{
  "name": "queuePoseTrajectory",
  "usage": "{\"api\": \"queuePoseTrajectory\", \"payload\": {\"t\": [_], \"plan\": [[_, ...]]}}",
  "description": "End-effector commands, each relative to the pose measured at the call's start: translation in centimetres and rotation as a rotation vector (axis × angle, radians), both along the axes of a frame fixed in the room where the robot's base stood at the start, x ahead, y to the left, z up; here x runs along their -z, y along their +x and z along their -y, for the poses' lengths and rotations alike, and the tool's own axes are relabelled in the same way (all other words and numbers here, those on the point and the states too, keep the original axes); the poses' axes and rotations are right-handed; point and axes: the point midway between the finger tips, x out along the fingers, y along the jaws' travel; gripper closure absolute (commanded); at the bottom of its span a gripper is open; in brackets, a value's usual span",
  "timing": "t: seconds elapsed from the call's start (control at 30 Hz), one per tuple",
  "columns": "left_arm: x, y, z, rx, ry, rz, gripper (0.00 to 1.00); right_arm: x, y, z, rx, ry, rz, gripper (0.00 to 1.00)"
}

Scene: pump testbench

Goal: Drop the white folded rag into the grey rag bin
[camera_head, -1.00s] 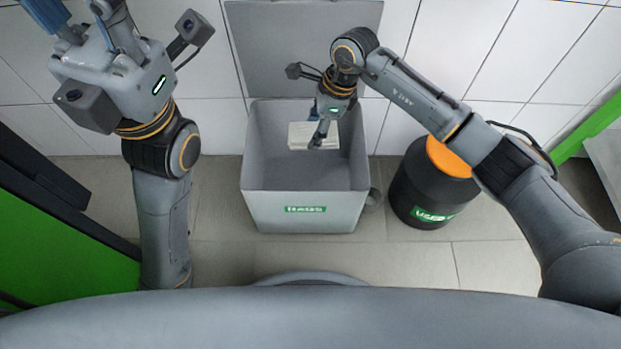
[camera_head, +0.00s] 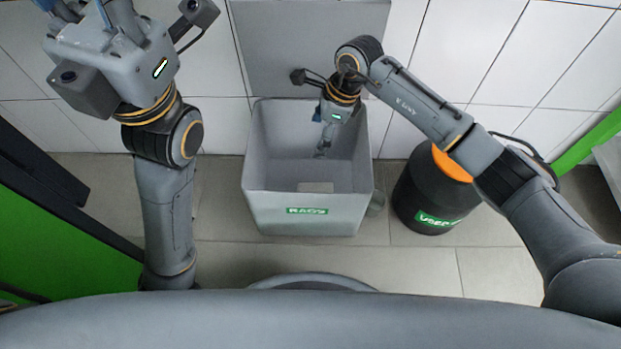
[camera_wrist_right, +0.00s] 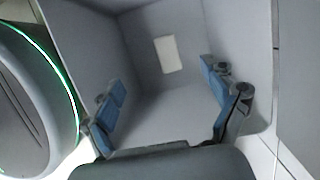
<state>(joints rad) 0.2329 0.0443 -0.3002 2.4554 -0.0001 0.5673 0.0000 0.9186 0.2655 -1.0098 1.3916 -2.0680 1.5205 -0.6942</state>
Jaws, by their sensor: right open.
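The white folded rag (camera_head: 316,187) is inside the grey rag bin (camera_head: 306,213), low down and partly hidden by the front wall in the head view. It also shows in the right wrist view (camera_wrist_right: 168,54), away from the fingers, inside the bin. The bin has a green "RAGS" label and its lid stands up at the back. My right gripper (camera_head: 322,150) is over the bin's opening; its blue-padded fingers are spread wide and empty in the right wrist view (camera_wrist_right: 165,108). My left arm is raised at the upper left; its fingertips are cut off by the picture's top edge.
A black drum (camera_head: 432,200) with an orange top stands just right of the bin. A green and black structure (camera_head: 60,235) is at the left. White tiled wall is behind the bin. Tiled floor is clear around the bin's front.

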Motion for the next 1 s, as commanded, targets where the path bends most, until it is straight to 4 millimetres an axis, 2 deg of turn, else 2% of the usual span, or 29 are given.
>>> {"api": "queuePoseTrajectory", "payload": {"t": [0.17, 0.6, 0.8, 1.0], "plan": [[0.0, 0.0, 0.0, 0.0, 0.0, 0.0, 0.6, -1.4, 0.1, 0.5, 0.001, 0.001, 0.004, 0.14], [0.0, 0.0, 0.0, 0.0, 0.0, 0.0, 0.6, -9.7, 0.2, 3.0, 0.0, 0.001, 0.004, 0.14], [0.0, 0.0, 0.0, 0.0, 0.0, 0.0, 0.6, -11.3, 0.1, 3.5, 0.0, 0.0, 0.001, 0.14], [0.0, 0.0, 0.0, 0.0, 0.0, 0.0, 0.6, -11.5, 0.1, 3.6, 0.0, 0.0, 0.0, 0.14]]}}
